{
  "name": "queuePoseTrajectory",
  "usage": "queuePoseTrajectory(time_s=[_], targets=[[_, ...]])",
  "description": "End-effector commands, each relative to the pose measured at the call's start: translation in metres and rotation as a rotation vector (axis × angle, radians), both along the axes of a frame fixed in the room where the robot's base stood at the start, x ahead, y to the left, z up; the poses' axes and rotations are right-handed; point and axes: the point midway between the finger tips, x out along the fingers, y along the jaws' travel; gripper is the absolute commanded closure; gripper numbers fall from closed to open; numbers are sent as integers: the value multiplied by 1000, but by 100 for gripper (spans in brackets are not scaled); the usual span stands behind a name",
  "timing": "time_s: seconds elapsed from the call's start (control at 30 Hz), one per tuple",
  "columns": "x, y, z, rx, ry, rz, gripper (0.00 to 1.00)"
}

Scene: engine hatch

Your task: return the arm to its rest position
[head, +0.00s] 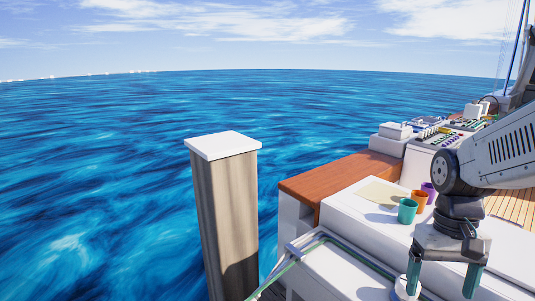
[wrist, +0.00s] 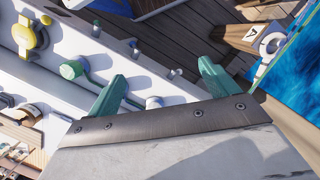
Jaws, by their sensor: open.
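My arm enters the head view from the right edge, with its grey forearm raised and its wrist bent down. My gripper (head: 443,281) hangs at the lower right, pointing down, with its two green fingers apart and nothing between them. It is in front of the white boat surface, to the right of the cups. In the wrist view my gripper (wrist: 162,72) also shows open and empty, its green fingertips spread over a white ledge with fittings and dark planks.
A teal cup (head: 407,211), an orange cup (head: 419,202) and a partly hidden purple cup (head: 428,188) stand close to my arm. A wooden post (head: 226,215) with a white cap rises left. A control panel (head: 437,135) lies behind. Open water fills the left.

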Motion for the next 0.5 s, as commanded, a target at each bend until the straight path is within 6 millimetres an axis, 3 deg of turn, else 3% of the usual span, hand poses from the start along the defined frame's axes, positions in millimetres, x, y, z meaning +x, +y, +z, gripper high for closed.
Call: queuePoseTrajectory(time_s=[0.1, 0.3, 0.5], targets=[[-35, 16, 23, -10, -48, 30, 14], [-82, 35, 46, -21, -151, 83, 14], [-102, 45, 62, -27, -266, 128, 14]])
